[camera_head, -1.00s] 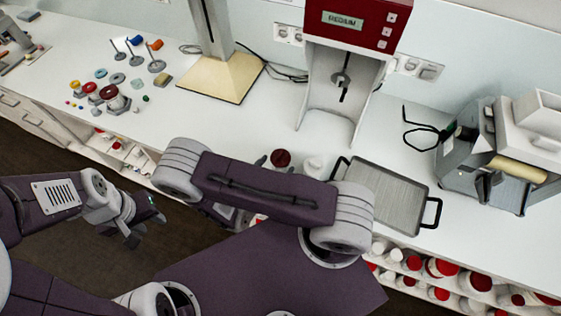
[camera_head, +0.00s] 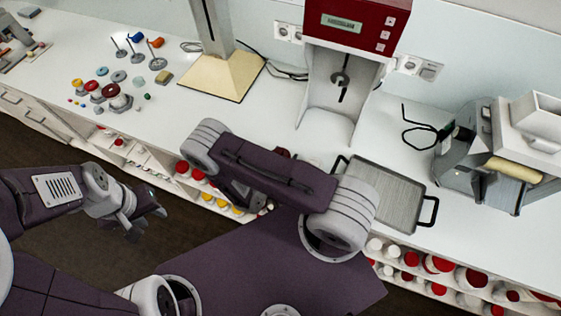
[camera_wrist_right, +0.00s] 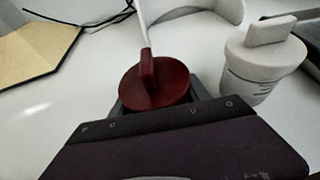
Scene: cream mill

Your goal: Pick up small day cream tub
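In the right wrist view a tub with a dark red lid (camera_wrist_right: 155,85) and a raised grip stands on the white counter. A white tub with a white lid (camera_wrist_right: 262,62) and small print stands to its right. Which is the day cream tub I cannot tell. My right gripper (camera_wrist_right: 160,103) is at the red-lidded tub, with grey finger parts at both sides of it; the gripper body hides the tub's lower part, so contact does not show. My left gripper (camera_head: 149,223) is open and empty, away from the counter.
A grey tray with black handles (camera_head: 385,195) lies right of my right arm. The red-topped machine (camera_head: 350,25) and a cream-coloured stand base (camera_head: 222,78) are behind. Small lidded parts (camera_head: 115,95) sit at left. Shelves of tubs (camera_head: 440,265) are under the counter.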

